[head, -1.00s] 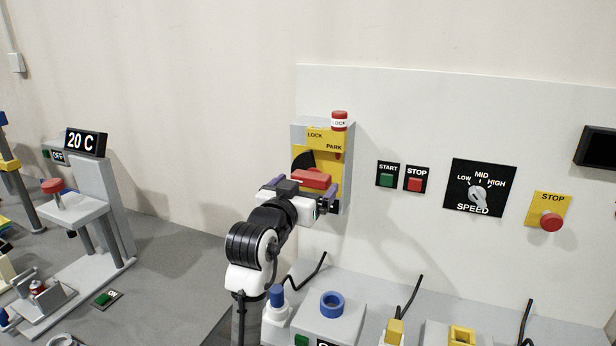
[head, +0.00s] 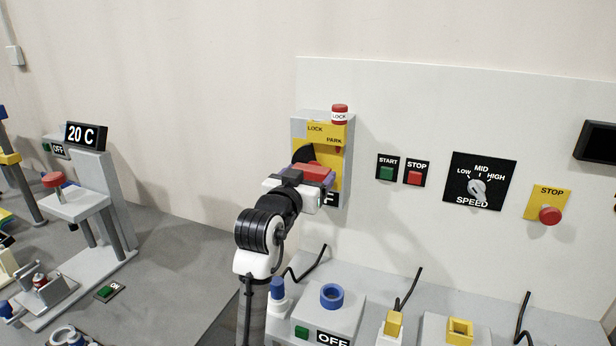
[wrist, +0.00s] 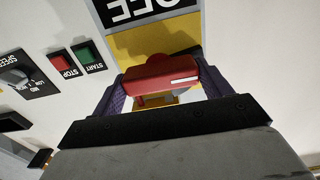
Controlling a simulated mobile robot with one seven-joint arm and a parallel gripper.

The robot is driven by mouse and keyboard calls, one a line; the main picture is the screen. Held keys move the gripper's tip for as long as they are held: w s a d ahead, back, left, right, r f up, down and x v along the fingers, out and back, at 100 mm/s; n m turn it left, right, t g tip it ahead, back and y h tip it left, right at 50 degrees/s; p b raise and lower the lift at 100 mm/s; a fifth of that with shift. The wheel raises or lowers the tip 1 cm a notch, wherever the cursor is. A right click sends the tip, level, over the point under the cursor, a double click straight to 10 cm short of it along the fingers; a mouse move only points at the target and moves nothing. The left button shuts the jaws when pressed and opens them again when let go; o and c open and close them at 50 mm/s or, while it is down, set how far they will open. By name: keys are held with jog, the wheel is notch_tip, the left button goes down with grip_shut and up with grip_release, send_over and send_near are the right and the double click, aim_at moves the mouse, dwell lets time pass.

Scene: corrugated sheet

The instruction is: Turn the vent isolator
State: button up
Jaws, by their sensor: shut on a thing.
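The vent isolator is a grey box (head: 298,130) on the white panel with a yellow face (head: 336,160) marked LOCK and PARK. Its red handle (head: 319,171) sits low on the yellow face, and my gripper (head: 312,180) covers part of it. In the wrist view the red handle (wrist: 160,77) lies crosswise between the two purple fingers, and my gripper (wrist: 159,92) is shut on it. A red and white tag marked LOCK (head: 339,115) stands at the top of the box. A black label reading OFF (wrist: 147,10) shows upside down in the wrist view.
To the right on the panel are START (head: 387,172) and STOP (head: 414,178) buttons, a SPEED knob (head: 478,189) and a red stop button (head: 550,215). Below stands a bench with a blue ring (head: 332,295) and cables. Left is a grey stand (head: 90,205).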

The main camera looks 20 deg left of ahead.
jog(key=shift+f+b, duration=0.1)
jog(key=shift+b, duration=0.2)
jog(key=m+b, duration=0.3)
jog(key=b, duration=0.1)
jog(key=shift+f+m, duration=0.15)
jog(key=shift+m, duration=0.25)
jog(key=m+b, duration=0.4)
jog(key=shift+m, duration=0.3)
jog(key=m+b, duration=0.3)
jog(key=m, duration=0.2)
jog(key=shift+m+b, duration=1.2)
jog(key=shift+m, duration=0.9)
jog(key=shift+r, duration=0.2)
jog(key=o, duration=1)
